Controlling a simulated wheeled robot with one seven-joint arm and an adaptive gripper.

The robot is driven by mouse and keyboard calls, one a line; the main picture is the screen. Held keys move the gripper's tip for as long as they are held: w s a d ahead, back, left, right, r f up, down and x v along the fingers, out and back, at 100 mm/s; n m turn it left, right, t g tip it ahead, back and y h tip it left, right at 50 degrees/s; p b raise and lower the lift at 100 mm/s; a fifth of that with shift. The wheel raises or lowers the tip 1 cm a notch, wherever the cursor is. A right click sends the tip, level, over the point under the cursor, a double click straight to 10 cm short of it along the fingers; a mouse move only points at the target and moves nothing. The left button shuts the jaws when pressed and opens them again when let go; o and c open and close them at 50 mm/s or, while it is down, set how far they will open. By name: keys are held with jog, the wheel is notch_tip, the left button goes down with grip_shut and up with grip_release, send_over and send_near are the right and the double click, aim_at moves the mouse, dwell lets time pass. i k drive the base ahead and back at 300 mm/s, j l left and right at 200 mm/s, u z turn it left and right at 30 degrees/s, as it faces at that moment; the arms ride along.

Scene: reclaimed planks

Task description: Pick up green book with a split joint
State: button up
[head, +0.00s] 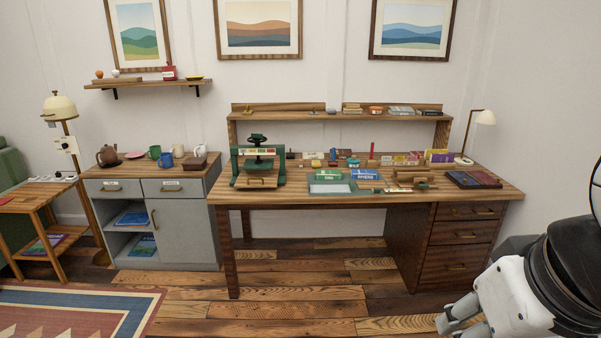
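A small green item with pale lettering (327,174) lies on the wooden desk, left of a similar blue one (364,174). It may be the green book, but at this size I cannot tell book from box, and no split joint can be made out. My gripper (458,322) is low at the bottom right, in front of the desk drawers and well apart from the desktop items. Its finger ends are partly cut off by the frame, so its opening is unclear.
The desk (290,196) also holds a green press (258,165), a green-edged pale tray (331,188), dark red and dark blue flat items (472,179) and several small tools. A grey cabinet (187,235) stands left. Floor before the desk (290,300) is clear.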

aim_at(328, 175)
jog(key=i, duration=1.85)
jog(key=i+z, duration=0.15)
jog(key=i, duration=0.4)
jog(key=i+j+z, duration=0.2)
jog(key=i, duration=0.35)
jog(key=i+j+z, duration=0.15)
jog(key=i, duration=0.4)
jog(key=i+j, duration=0.05)
